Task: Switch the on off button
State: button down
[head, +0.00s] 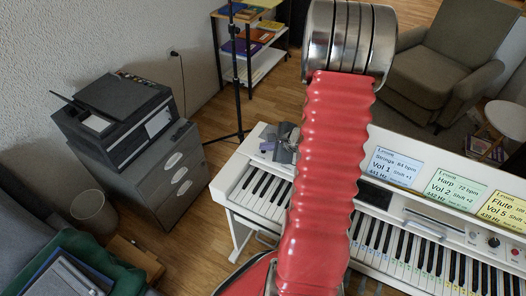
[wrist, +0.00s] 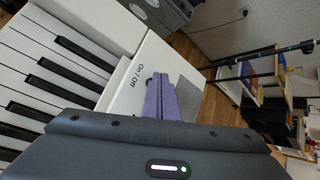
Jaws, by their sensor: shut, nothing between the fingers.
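The white digital piano (head: 254,151) stretches across the right half of the head view. In the wrist view its white top (wrist: 122,96) carries a printed "On / Off" label (wrist: 137,75) near the end of the keyboard. My gripper (wrist: 161,82) is shut and empty, with its purple fingers over the white panel just right of the label. A small dark spot shows at the fingertips; I cannot tell whether it is the button. The button is otherwise hidden by the fingers. In the head view my gripper (head: 268,146) is at the piano's left end. Contact with the panel cannot be told.
A grey speaker grille (wrist: 189,97) lies beyond the fingers. Lit display panels (head: 395,172) and a knob (head: 493,242) are farther right on the piano. A printer (head: 115,115) on a drawer cabinet (head: 165,180) stands left. A black stand (head: 236,80) rises behind.

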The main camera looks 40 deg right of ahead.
jog(key=shift+r, duration=1)
jog(key=shift+r, duration=2.55)
